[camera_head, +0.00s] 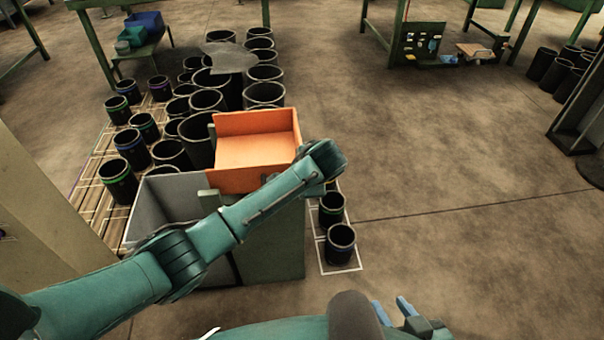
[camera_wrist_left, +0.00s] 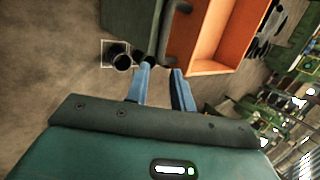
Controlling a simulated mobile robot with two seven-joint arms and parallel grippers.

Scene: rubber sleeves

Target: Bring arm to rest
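My left arm reaches across from the left, over the bins. Its wrist end hangs just right of the orange bin (camera_head: 255,122), and its fingers are hidden in the head view. In the left wrist view my left gripper (camera_wrist_left: 160,80) has two blue fingers apart with nothing held between them; the orange bin (camera_wrist_left: 216,68) is beside it. My right gripper (camera_head: 394,309) is low at the bottom edge, its blue fingers apart and empty.
A grey bin (camera_head: 150,205) sits left of the orange one, under my left arm. Many black sleeves (camera_head: 207,100) stand behind and left. A green workbench (camera_head: 425,45) stands at the back. Floor to the right (camera_head: 460,190) is clear.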

